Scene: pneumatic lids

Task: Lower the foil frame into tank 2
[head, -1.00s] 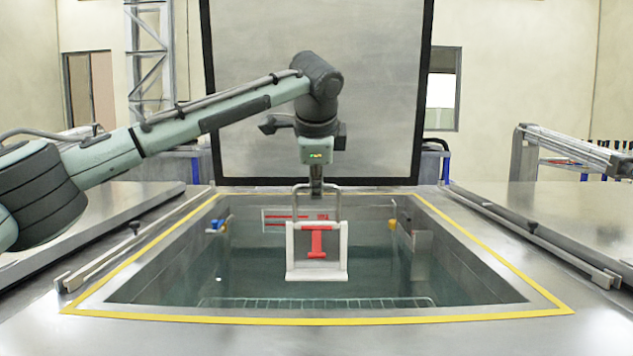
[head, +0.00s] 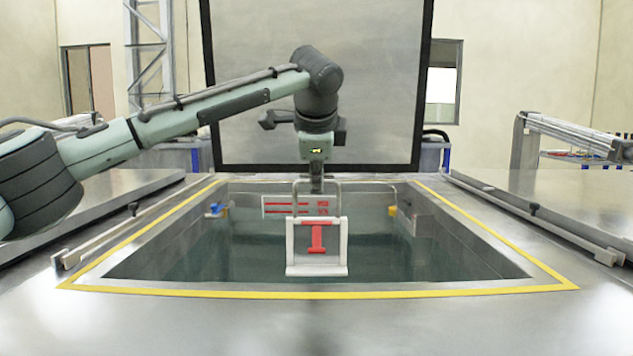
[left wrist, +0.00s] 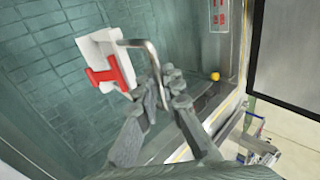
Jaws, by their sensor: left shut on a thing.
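The foil frame (head: 332,270) is a white frame with a red I-shaped piece and a metal loop handle. It hangs upright over the open tank (head: 455,260), whose opening has a yellow border. My left gripper (head: 317,186) points down and is shut on the top of the handle. In the left wrist view, the gripper (left wrist: 172,86) holds the metal loop, and the white frame (left wrist: 92,45) hangs beyond it. Whether the frame's lower edge touches the liquid cannot be told. My right gripper is out of view.
A red-and-white sign (head: 280,206) is on the tank's back wall. Blue (head: 214,210) and yellow (head: 392,211) fittings sit at the sides. A large raised lid (head: 235,100) stands behind the opening. Metal rails (head: 540,222) flank the tank.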

